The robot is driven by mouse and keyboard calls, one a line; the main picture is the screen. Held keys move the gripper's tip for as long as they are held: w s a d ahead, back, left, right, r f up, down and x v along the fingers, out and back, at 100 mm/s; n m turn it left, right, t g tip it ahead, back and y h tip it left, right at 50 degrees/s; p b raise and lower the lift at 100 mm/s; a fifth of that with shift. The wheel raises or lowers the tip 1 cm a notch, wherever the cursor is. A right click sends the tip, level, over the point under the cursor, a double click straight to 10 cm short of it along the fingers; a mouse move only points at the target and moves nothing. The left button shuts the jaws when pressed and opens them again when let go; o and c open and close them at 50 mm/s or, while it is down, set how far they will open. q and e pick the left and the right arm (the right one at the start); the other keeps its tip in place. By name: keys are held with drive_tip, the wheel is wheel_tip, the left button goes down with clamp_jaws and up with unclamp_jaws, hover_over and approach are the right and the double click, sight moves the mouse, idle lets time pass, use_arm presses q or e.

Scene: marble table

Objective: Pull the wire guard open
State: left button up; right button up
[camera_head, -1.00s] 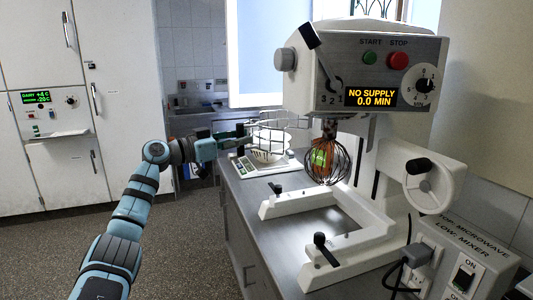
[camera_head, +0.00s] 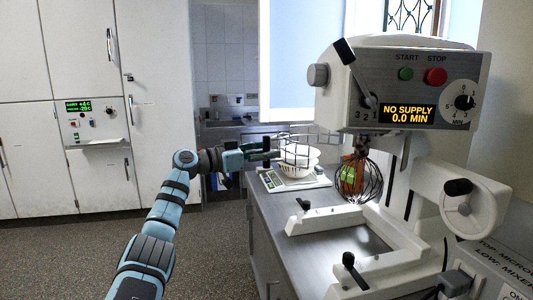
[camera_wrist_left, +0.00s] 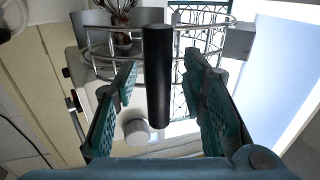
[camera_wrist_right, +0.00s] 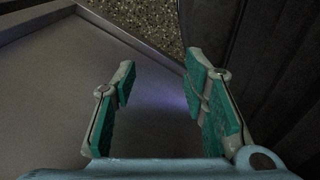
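The wire guard (camera_head: 315,140) is a cage of thin metal bars at the left of the white mixer (camera_head: 400,85). Its hoops also show in the left wrist view (camera_wrist_left: 98,52). An upright black handle (camera_wrist_left: 158,85) stands in front of the hoops. My left gripper (camera_head: 265,148) is at the guard's left side. In the left wrist view its fingers (camera_wrist_left: 162,72) are apart, one on each side of the handle, with gaps showing on both sides. My right gripper (camera_wrist_right: 158,72) is open and empty; it is out of the head view.
A white bowl (camera_head: 297,160) sits on a scale (camera_head: 290,180) behind the guard. A wire whisk (camera_head: 362,182) hangs under the mixer head, above the white mixer base (camera_head: 330,222). A grey counter (camera_head: 262,208) runs below. The floor (camera_head: 75,255) at left is clear.

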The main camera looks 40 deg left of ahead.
use_arm(q)
drive_tip(key=shift+s, duration=0.1)
drive_tip(key=v, duration=0.7)
drive_tip(key=shift+s+a, duration=0.1)
